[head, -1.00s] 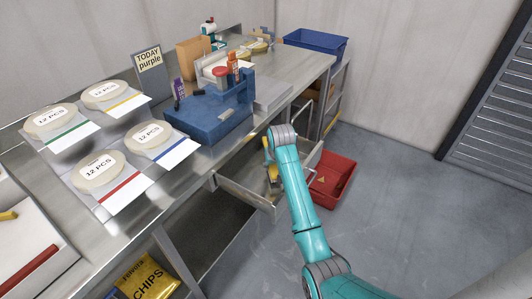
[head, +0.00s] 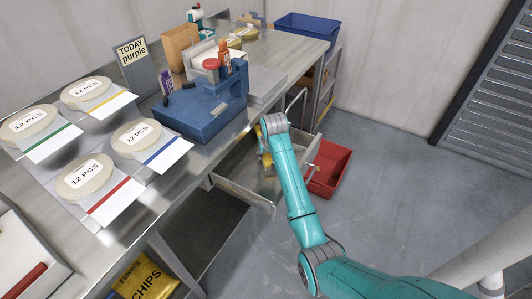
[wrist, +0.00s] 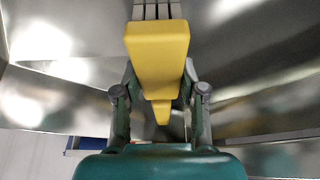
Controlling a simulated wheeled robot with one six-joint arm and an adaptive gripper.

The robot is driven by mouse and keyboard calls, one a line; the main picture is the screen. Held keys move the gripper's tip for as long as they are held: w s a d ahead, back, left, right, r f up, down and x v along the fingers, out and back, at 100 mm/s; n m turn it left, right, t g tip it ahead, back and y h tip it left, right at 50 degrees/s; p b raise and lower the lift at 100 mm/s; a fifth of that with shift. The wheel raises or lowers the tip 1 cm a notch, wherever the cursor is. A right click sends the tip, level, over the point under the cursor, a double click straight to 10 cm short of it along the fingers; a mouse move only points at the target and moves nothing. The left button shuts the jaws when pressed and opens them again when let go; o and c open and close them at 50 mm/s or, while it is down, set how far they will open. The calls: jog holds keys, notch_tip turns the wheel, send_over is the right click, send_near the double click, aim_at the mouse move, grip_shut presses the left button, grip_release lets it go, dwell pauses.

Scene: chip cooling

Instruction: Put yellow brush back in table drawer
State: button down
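The yellow brush (wrist: 156,45) fills the upper middle of the wrist view, with grey strips at its top edge. My gripper (wrist: 160,75) has a finger along each side of it and is shut on it; the fingertips are hidden behind the brush. In the head view the brush (head: 266,159) shows partly beside my wrist, inside or just above the open table drawer (head: 241,193). I cannot tell whether the brush touches the drawer floor. The drawer's shiny metal walls surround the gripper in the wrist view.
The metal table (head: 180,185) runs above the drawer, with a blue device (head: 200,110) near its edge. A red bin (head: 328,170) stands on the floor beyond the drawer. A blue crate (head: 310,30) is at the far end. The floor to the right is open.

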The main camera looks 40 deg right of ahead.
jog(key=c, duration=0.7)
grip_release()
jog(key=v, duration=1.2)
jog(key=shift+r, duration=0.15)
